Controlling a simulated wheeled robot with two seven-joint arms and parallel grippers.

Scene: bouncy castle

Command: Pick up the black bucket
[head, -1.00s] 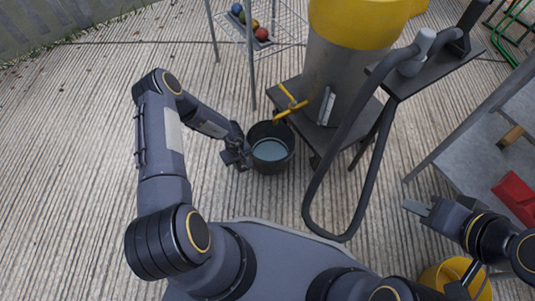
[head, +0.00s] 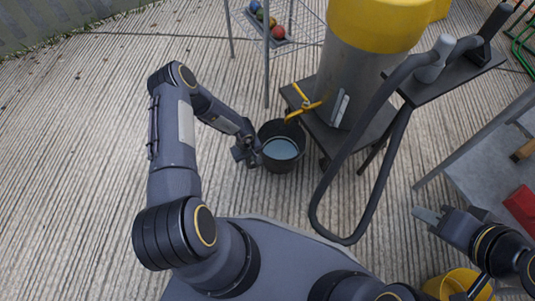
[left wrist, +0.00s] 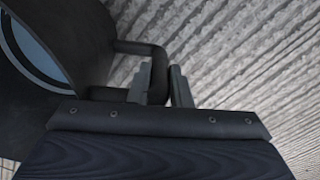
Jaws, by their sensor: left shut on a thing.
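The black bucket (head: 281,160) stands beside the wheeled platform of a grey and yellow machine in the head view, with pale blue showing inside it. My left gripper (head: 257,151) is at the bucket's left side. In the left wrist view the bucket (left wrist: 85,45) fills the upper left, and my left gripper (left wrist: 162,85) is shut on its black handle (left wrist: 158,62), which passes between the fingers. My right gripper (head: 425,214) is at the right, away from the bucket; its finger gap cannot be made out.
The grey and yellow machine (head: 350,70) with a black hose (head: 335,165) stands right of the bucket. A wire rack (head: 290,25) with coloured balls is behind. A grey table (head: 480,170) and a yellow bucket (head: 452,284) are at the right. The ribbed ground at left is clear.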

